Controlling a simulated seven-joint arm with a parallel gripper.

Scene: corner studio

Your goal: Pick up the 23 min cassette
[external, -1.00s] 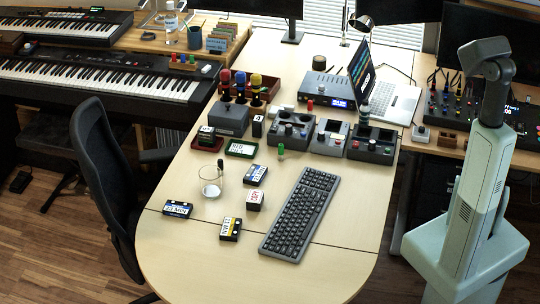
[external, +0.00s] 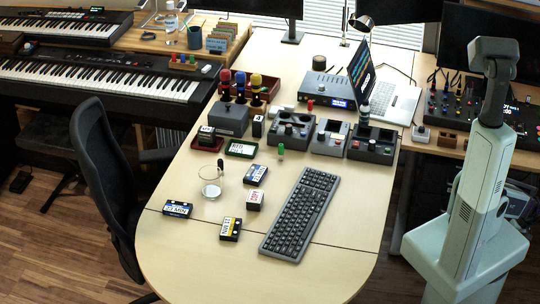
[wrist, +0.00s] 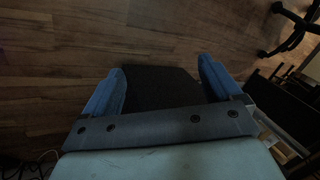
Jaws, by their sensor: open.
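A cassette with a blue label that seems to read 23 MIN (external: 177,209) lies flat near the left edge of the desk in the external view. A cassette with a yellow label (external: 230,228) lies to its right, apparently marked 11 MIN. Another blue-labelled cassette (external: 255,175) lies farther back; its print is too small to read. My gripper (wrist: 160,82) shows two blue fingers spread apart in the wrist view. It is over the wooden floor, away from the desk and cassettes. A dark flat shape fills the space between the fingers; I cannot tell what it is.
A glass (external: 210,187), a small block with red letters (external: 255,200) and a dark keyboard (external: 300,215) stand near the cassettes. Several control boxes (external: 290,130) and a laptop (external: 390,100) are behind. A chair (external: 105,190) stands at the left. The desk's front end is clear.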

